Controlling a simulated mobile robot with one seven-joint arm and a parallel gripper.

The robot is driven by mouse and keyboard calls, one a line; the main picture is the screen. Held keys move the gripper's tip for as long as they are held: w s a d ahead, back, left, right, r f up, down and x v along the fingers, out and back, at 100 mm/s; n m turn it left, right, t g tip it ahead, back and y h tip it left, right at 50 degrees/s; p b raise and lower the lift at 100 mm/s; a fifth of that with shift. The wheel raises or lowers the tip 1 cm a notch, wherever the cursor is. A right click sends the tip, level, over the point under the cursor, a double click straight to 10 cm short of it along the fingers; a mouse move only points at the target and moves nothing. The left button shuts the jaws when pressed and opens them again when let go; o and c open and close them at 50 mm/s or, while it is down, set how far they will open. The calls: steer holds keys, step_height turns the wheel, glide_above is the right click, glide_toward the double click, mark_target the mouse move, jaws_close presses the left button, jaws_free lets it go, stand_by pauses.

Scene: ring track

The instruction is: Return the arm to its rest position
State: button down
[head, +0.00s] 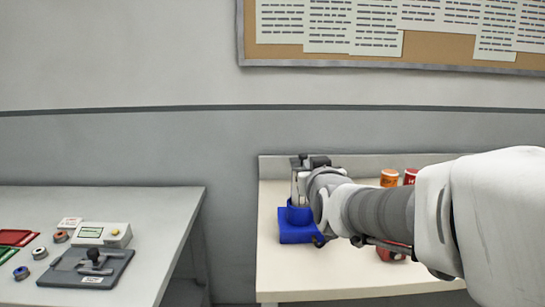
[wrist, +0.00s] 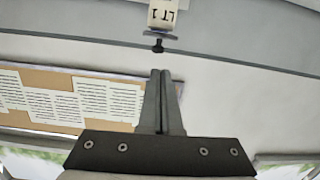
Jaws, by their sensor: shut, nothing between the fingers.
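My arm reaches in from the right of the head view, over the right-hand table. Its far end is in front of a blue holder, and I cannot make out the fingers clearly there. In the wrist view my gripper (wrist: 160,74) shows with its two dark fingers together and nothing between them. The fingers point toward the grey wall, with a small labelled pale block (wrist: 163,14) beyond their tips at the top edge.
The cream table (head: 340,288) carries the blue holder (head: 297,234), an orange can (head: 389,178) and a red can (head: 410,176), close to my arm. A grey table (head: 150,215) at left holds a dark plate device (head: 88,268). A notice board (head: 430,47) hangs above.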

steer(key=s+d+f+g, duration=0.2)
steer(key=s+f+g, duration=0.4)
steer(key=s, duration=0.8)
steer(key=s+d+f+g, duration=0.2)
steer(key=s+f+g, duration=0.35)
steer(key=s, duration=0.75)
step_height(320, 180, up, 19)
steer(key=s+m+p, duration=0.1)
steer(key=s+p, duration=0.1)
steer(key=p, duration=1.9)
steer(key=shift+w+d+t, duration=0.1)
steer(key=shift+t, duration=0.15)
